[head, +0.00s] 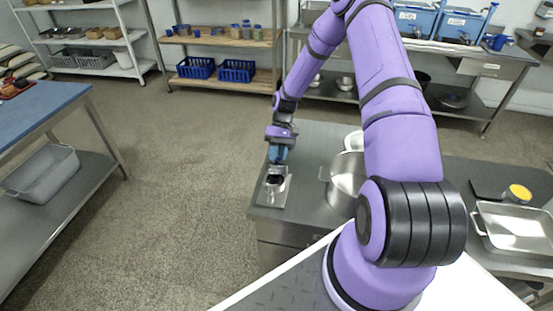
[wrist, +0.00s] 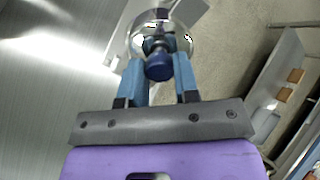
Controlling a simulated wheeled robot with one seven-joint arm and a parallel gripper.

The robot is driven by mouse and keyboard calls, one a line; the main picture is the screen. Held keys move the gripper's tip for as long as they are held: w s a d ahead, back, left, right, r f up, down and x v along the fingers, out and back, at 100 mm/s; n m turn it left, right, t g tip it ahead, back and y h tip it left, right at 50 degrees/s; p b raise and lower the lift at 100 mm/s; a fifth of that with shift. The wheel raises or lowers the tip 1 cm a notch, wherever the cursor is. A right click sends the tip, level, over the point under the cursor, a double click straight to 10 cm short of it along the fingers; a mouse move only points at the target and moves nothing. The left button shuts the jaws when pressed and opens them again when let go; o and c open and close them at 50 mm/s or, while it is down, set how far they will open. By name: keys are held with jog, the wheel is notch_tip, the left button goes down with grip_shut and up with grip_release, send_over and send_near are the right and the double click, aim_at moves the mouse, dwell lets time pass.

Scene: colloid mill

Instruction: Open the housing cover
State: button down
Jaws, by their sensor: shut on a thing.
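The colloid mill (head: 274,183) is a small shiny metal machine on a pale base plate at the left end of the steel counter. In the wrist view, a round polished metal part (wrist: 163,22), apparently its housing cover, shows past my fingertips. A dark blue knob (wrist: 158,67) stands out from it toward the camera. My gripper (head: 277,157) is directly above the mill, pointing down. In the wrist view its two blue fingers (wrist: 158,62) are on either side of the knob and shut on it. The fingers hide part of the metal; I cannot tell whether the cover is raised.
A large steel pot (head: 345,180) stands close to the right of the mill on the counter (head: 311,145). A metal tray (head: 512,228) and a yellow-topped container (head: 519,193) are farther right. The floor left of the counter is clear up to the blue-topped table (head: 40,108).

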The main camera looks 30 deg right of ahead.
jog(key=w+d+f+g+y, duration=0.1)
jog(key=w+d+g+y, duration=0.3)
jog(key=g+y, duration=0.2)
jog(key=shift+f+g+y, duration=0.15)
jog(key=shift+g+y, duration=0.15)
jog(key=shift+w+d, duration=0.1)
dwell(0.4)
jog(key=c, duration=0.8)
grip_release()
jog(key=shift+c, duration=0.2)
jog(key=s+a+r, duration=0.2)
jog(key=s, duration=0.5)
jog(key=s+a+r, duration=0.2)
jog(key=s+r, duration=0.1)
jog(key=s, duration=0.5)
jog(key=shift+s+a, duration=0.15)
jog(key=shift+s, duration=0.1)
